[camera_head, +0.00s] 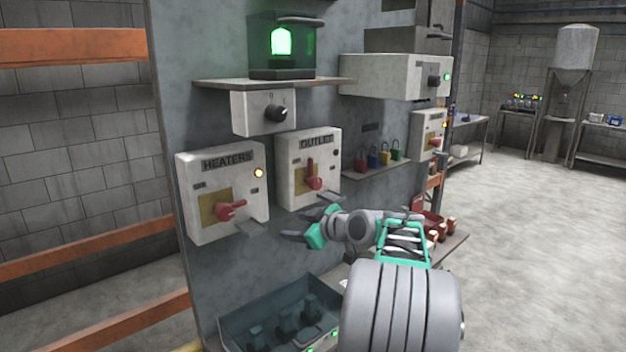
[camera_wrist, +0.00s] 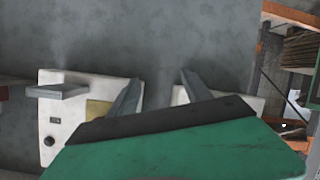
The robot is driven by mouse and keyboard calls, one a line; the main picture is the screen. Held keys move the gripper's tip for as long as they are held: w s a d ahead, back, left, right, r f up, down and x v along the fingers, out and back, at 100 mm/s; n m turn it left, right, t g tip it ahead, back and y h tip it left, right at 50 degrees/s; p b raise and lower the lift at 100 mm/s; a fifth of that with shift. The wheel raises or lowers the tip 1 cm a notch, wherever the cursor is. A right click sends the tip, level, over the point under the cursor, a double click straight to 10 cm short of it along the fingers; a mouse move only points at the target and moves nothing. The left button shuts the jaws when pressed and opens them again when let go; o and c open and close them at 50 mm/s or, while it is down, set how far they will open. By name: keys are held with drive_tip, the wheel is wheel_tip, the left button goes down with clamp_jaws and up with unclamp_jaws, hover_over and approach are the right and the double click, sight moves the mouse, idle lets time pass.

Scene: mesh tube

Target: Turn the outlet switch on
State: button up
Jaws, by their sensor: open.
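The white OUTLET box (camera_head: 294,188) is on the grey panel in the head view. Its red switch handle (camera_head: 312,176) points up, and its small lamp (camera_head: 336,153) is dark. My gripper (camera_head: 298,224) is open and empty, below the OUTLET box and apart from the switch. In the wrist view my gripper's two fingers (camera_wrist: 162,76) are spread. Behind them is a white box (camera_wrist: 60,105) with a yellow plate and a dark round lamp, which looks like the OUTLET box seen upside down. The red handle is hidden there.
A knob box (camera_head: 247,112) sits above. Coloured padlocks (camera_head: 384,157) stand on a shelf at right. A blue-grey bin (camera_head: 240,338) is below.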

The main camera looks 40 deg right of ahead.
sight(318, 184)
drive_tip(key=s+d+r+n+t, duration=0.1)
drive_tip(key=d+r, duration=0.2)
drive_tip(key=s+d+r+n+t, duration=0.1)
drive_tip(key=d+r, duration=0.2)
drive_tip(key=s+d+r+n+t, duration=0.1)
drive_tip(key=d+r+t, duration=0.1)
drive_tip(key=d+r, duration=0.1)
drive_tip(key=shift+s+p, duration=0.25)
drive_tip(key=shift+p, duration=0.1)
drive_tip(key=w+p, duration=0.2)
drive_tip(key=w, duration=0.4)
drive_tip(key=shift+a, duration=0.15)
drive_tip(key=shift+w+f, duration=0.15)
drive_tip(key=shift+w, duration=0.35)
clamp_jaws()
